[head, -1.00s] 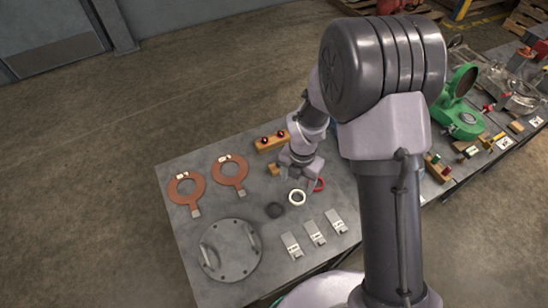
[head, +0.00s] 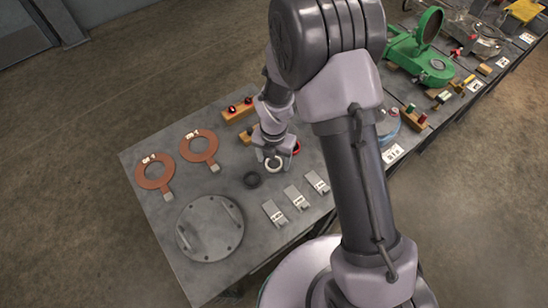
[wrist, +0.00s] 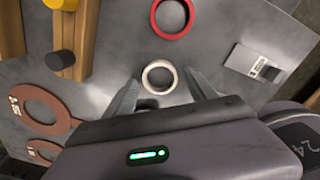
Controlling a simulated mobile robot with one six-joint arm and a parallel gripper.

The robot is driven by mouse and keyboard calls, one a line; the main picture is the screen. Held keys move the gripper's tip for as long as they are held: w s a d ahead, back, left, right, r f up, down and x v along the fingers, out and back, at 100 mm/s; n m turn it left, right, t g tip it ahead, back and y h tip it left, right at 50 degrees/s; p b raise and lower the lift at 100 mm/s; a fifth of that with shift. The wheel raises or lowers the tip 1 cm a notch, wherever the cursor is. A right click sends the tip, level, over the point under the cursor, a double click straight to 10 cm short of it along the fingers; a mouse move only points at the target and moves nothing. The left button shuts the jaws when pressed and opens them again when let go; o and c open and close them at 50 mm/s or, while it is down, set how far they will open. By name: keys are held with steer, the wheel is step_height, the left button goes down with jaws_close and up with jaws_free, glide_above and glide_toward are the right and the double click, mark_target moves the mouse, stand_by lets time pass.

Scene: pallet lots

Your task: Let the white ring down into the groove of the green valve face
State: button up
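The white ring (head: 274,169) lies flat on the grey metal table. It shows whole in the wrist view (wrist: 147,77), with bare table in its middle. My gripper (head: 274,155) is open and empty, close above the ring. In the wrist view its fingers (wrist: 160,84) point toward the ring, one on either side, with gaps between them and the ring. The green valve (head: 405,52) stands farther along the table at the upper right of the head view, with a round green disc upright on it. Its groove is too small to make out.
A red ring (wrist: 173,17) and a black ring (head: 252,180) lie near the white one. Grey labelled plates (head: 298,197), copper-coloured rings (head: 155,186), a round grey cover (head: 210,240) and wooden blocks (head: 238,110) are around. Bare table separates most of them.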

steer(key=c, duration=1.2)
steer(key=shift+r+p, duration=2.15)
steer(key=shift+r, duration=0.35)
